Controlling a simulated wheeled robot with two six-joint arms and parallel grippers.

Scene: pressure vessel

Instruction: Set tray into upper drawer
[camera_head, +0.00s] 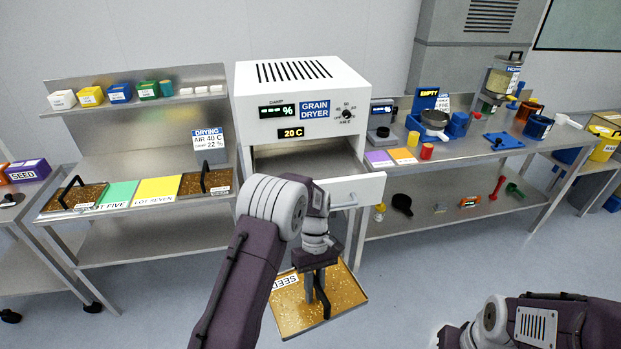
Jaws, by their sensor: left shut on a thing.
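A shallow tray of golden grain (345,292) with a "SEED" label hangs in front of the grain dryer, low and slightly tilted. My left gripper (318,292) is shut on the tray's black handle, coming from above. The white grain dryer (258,85) has its upper drawer (362,190) pulled out toward me, with a bar handle on its front. My left arm hides part of the drawer and its interior. The held tray is below and in front of the drawer, apart from it. My right arm shows at the lower right; its gripper is out of view.
The left bench holds two more grain trays (207,182) with black handles, beside green (119,194) and yellow (157,190) mats. The right bench (462,150) carries a scale, a blue stand and jars. Open floor (420,270) lies right of the held tray.

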